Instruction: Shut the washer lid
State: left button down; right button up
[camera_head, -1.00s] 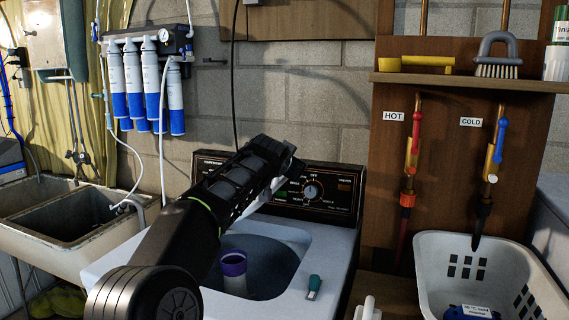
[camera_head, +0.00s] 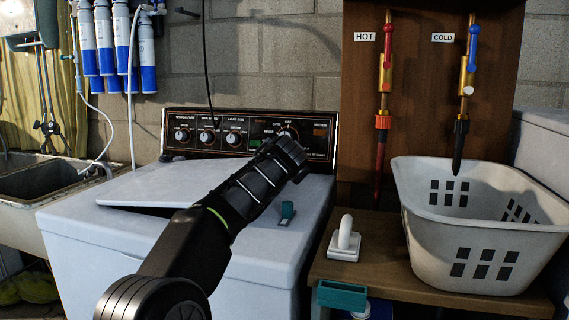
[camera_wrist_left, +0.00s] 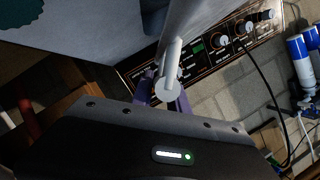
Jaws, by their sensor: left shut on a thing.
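The washer (camera_head: 270,235) is a white top-loader with a dark control panel (camera_head: 205,138) at its back. Its white lid (camera_head: 165,184) is down almost flat over the tub opening, with a thin dark gap under its front edge. The tub is hidden. My left gripper (camera_head: 278,160) reaches over the lid's right side, and its fingertips are hidden in the head view. My right gripper is not in view.
A white-handled item (camera_head: 344,240) and a white basket (camera_head: 480,225) stand on the wooden bench (camera_head: 385,275) at right. A sink (camera_head: 45,185) is at left.

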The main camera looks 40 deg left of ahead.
pick_arm(q)
jog(key=shift+f, duration=0.15)
jog(key=c, duration=1.3)
grip_release()
jog(key=b+v, duration=0.1)
jog(key=v, duration=0.6)
jog(key=shift+s+d, duration=0.25)
jog(key=shift+s, duration=0.05)
